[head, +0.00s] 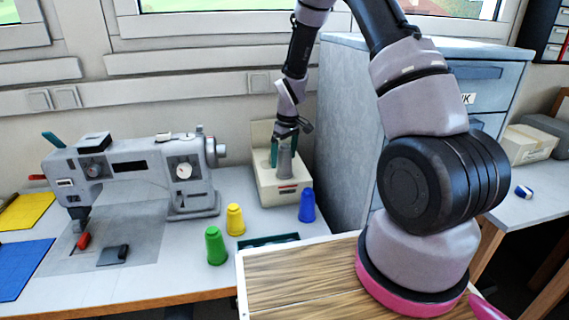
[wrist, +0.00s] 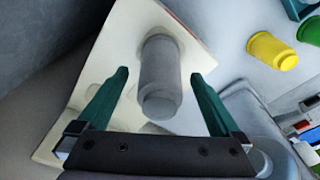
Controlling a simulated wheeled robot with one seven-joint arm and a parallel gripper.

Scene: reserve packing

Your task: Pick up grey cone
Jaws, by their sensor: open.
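The grey cone (head: 285,163) stands upright on the base of a cream stand (head: 262,185) at the back of the table. In the wrist view the grey cone (wrist: 161,80) lies between the two green fingers, with a gap on each side. My gripper (head: 284,150) points down over the cone and is open. It also shows in the wrist view (wrist: 161,85), with nothing held. In the head view the fingers partly cover the cone's upper part.
A blue cone (head: 307,206) stands just right of the stand. A yellow cone (head: 235,220) and a green cone (head: 215,246) stand front left. A sewing machine (head: 130,170) is at the left. A grey-blue cabinet (head: 345,120) rises close right of the stand.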

